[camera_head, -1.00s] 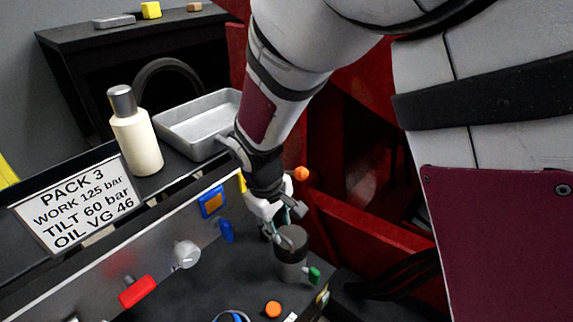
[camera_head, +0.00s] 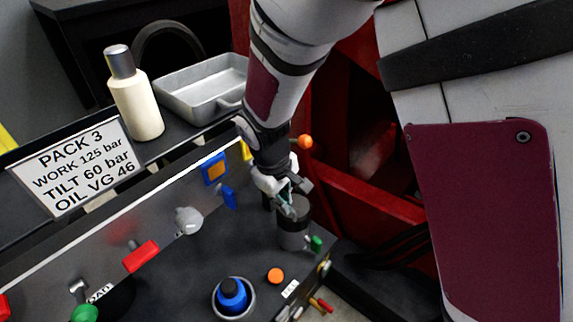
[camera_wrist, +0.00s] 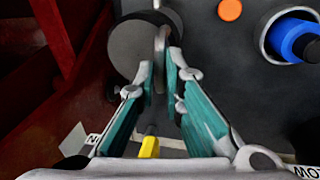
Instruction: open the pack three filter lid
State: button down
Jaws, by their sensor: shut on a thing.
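The filter lid (camera_head: 293,207) is a dark grey round cap on top of a grey cylindrical filter housing (camera_head: 292,238) on the pack's dark top. In the wrist view the lid (camera_wrist: 128,47) is a dark disc with a light raised grip bar (camera_wrist: 160,50) near its right side. My gripper (camera_head: 287,196) reaches down onto the lid from above. In the wrist view its teal fingers (camera_wrist: 160,75) are closed on the bar, one on each side. The lid appears seated on the housing. The fingers partly hide the bar.
A cream bottle (camera_head: 137,105) and a grey tray (camera_head: 190,95) stand behind. Red framework (camera_head: 350,185) is close on the right.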

aim_at(292, 206)
jog(key=shift+w+d+r+p, duration=0.85)
jog(key=shift+w+r+p, duration=0.15)
jog(key=shift+w+d+r, duration=0.15)
jog(key=shift+w+d, duration=0.05)
jog(key=shift+w, duration=0.1)
jog(key=c, duration=1.7)
grip_release()
jog(key=shift+w+d+f, duration=0.1)
jog(key=shift+f, duration=0.1)
jog(key=shift+r, duration=0.3)
jog(key=r, duration=0.3)
jog(key=s+a+r, duration=0.1)
jog(key=r, duration=0.3)
jog(key=s+r, duration=0.1)
jog(key=r, duration=0.3)
jog(key=shift+a+r, duration=0.1)
jog(key=shift+a, duration=0.2)
